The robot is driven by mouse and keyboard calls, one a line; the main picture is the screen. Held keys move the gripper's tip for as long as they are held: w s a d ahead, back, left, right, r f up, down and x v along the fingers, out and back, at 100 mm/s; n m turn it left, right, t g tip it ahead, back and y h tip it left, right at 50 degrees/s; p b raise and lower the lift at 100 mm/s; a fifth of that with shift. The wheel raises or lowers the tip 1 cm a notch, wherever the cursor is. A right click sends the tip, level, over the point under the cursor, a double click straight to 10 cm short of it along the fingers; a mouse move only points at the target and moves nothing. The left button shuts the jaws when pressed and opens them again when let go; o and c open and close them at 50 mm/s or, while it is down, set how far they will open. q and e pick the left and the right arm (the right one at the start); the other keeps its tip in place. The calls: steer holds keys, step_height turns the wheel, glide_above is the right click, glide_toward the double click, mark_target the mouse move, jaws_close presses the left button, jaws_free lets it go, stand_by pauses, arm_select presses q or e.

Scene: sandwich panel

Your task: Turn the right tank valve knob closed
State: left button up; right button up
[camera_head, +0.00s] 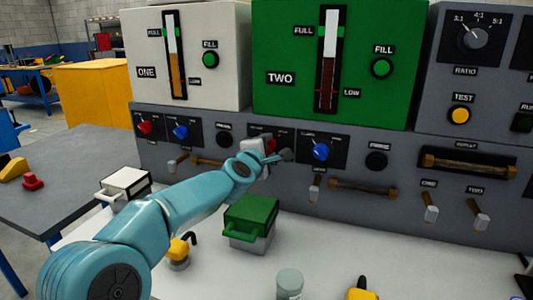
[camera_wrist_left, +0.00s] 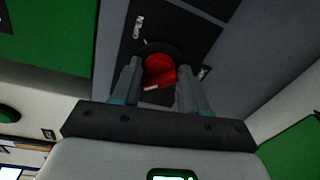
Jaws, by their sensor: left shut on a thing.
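The red valve knob (camera_head: 271,145) of the right tank, marked TWO, is on the lower grey panel, partly hidden by my left gripper (camera_head: 272,152). In the left wrist view, the red knob (camera_wrist_left: 160,71) sits between the two fingers of my left gripper (camera_wrist_left: 161,75), which is shut on it. A pale pointer mark shows on the knob's lower edge, but the lettering on its black plate is too small and dark to read fully. My right gripper is in neither view.
A blue knob (camera_head: 321,152) is just right of the gripper. Another red knob (camera_head: 145,127) and blue knob (camera_head: 181,131) are at left. A green box (camera_head: 250,222), white box (camera_head: 125,185) and yellow-topped item (camera_head: 178,250) stand on the bench below my arm.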

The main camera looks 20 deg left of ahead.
arm_select(q)
steer(key=shift+a+r+n, duration=0.1)
steer(key=shift+r+n, duration=0.2)
steer(key=shift+n, duration=0.2)
stand_by(0.3)
steer(key=o, duration=0.9)
steer(key=shift+o, duration=0.5)
steer(key=shift+f+b, duration=0.15)
steer(key=shift+b, duration=0.2)
steer(key=s+r+b, duration=0.1)
steer(key=s+b, duration=0.1)
steer(key=s, duration=1.4)
steer(key=shift+s+a+r, duration=0.15)
steer(key=shift+a+r, duration=0.05)
steer(key=shift+a, duration=0.05)
